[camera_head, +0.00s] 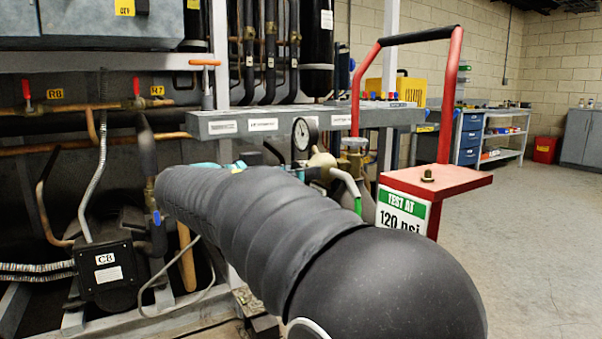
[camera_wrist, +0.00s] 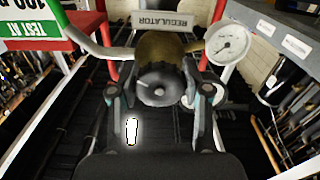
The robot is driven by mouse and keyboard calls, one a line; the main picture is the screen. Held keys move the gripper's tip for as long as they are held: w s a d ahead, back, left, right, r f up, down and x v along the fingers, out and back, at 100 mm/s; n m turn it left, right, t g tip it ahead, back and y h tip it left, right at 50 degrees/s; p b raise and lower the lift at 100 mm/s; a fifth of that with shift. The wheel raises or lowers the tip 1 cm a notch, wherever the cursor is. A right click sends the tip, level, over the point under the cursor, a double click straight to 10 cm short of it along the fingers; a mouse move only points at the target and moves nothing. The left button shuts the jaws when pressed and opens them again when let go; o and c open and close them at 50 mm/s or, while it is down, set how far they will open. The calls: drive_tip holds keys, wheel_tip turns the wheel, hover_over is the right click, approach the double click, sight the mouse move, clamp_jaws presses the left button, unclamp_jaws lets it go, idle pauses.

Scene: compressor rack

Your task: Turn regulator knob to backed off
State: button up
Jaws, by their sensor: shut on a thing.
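The regulator knob (camera_wrist: 159,86) is dark, round and ribbed, in the middle of the wrist view. It sits on the front of a brass regulator body (camera_wrist: 160,49) under a plate marked REGULATOR (camera_wrist: 166,20). My gripper (camera_wrist: 160,84) has one finger on each side of the knob and is shut on it. A round white pressure gauge (camera_wrist: 228,43) is to the right of the regulator; it also shows in the head view (camera_head: 303,134). My arm hides the knob and most of the gripper in the head view.
A grey shelf beam (camera_head: 262,123) runs behind the regulator. A red cart with a tall handle (camera_head: 449,100) and a TEST AT 120 psi sign (camera_head: 402,211) stands at the right. Pipes and a compressor marked C8 (camera_head: 107,262) are at the left. The floor at right is clear.

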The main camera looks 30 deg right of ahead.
drive_tip(key=n+p, duration=0.1)
drive_tip(key=n, duration=0.4)
drive_tip(key=n+p, duration=0.2)
drive_tip(key=n, duration=0.1)
drive_tip(key=n+p, duration=0.1)
drive_tip(key=n, duration=0.2)
drive_tip(key=shift+r+n+p, duration=0.2)
drive_tip(key=shift+n+p, duration=0.15)
drive_tip(key=shift+n, duration=0.05)
drive_tip(key=n+p, duration=0.3)
drive_tip(key=shift+n, duration=0.3)
drive_tip(key=n+p, duration=0.3)
drive_tip(key=shift+n+p, duration=0.3)
drive_tip(key=shift+f+n+p, duration=0.2)
drive_tip(key=shift+n+p, duration=1.05)
drive_tip(key=shift+n, duration=0.95)
drive_tip(key=o, duration=1.2)
